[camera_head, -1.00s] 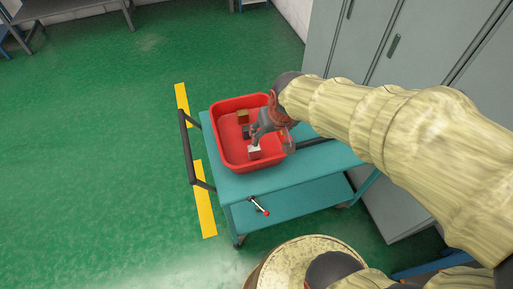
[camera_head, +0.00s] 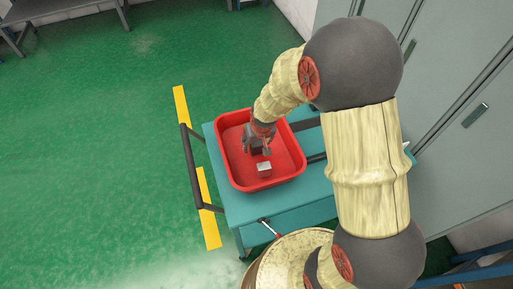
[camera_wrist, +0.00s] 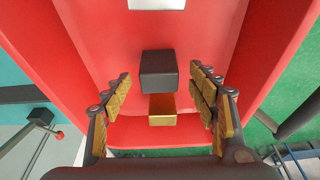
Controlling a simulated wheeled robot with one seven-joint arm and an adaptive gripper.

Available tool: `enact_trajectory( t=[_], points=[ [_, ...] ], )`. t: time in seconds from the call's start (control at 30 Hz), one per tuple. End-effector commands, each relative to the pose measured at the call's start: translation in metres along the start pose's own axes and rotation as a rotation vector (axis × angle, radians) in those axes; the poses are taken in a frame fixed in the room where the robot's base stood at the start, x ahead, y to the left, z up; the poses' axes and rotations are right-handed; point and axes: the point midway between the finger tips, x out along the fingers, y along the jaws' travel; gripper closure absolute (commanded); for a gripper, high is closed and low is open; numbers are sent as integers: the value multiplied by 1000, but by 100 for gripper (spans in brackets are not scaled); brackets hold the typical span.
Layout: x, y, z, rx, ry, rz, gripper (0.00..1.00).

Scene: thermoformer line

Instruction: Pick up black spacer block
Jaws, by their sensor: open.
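The black spacer block (camera_wrist: 158,70) lies in the red bin (camera_wrist: 75,30), in the middle of the wrist view. My gripper (camera_wrist: 160,95) is open, with one finger on each side of the black block and a gap on both sides. I cannot tell how far above the block the fingertips are. In the head view my gripper (camera_head: 257,148) reaches down into the bin and mostly hides the black block. A brass-coloured block (camera_wrist: 162,110) lies beside the black one. A white block (camera_head: 264,169) lies apart from them in the bin.
The bin stands on a teal cart (camera_head: 235,208) with a dark handle (camera_head: 190,165) at its left. A red-tipped lever (camera_head: 269,228) shows at the cart's front. Grey cabinets (camera_head: 460,80) stand at the right. Green floor is open at the left.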

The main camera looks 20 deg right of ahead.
Motion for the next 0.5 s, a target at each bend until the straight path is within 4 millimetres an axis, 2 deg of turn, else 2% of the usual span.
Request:
enact_trajectory(
  t=[0.03,0.2,0.47,0.5],
  points=[
    [11,1,4,0,-4,0,41],
    [33,1,3,0,-1,0,41],
    [35,1,2,0,0,-1,41],
    [35,1,3,0,0,-1,43]
  ],
)
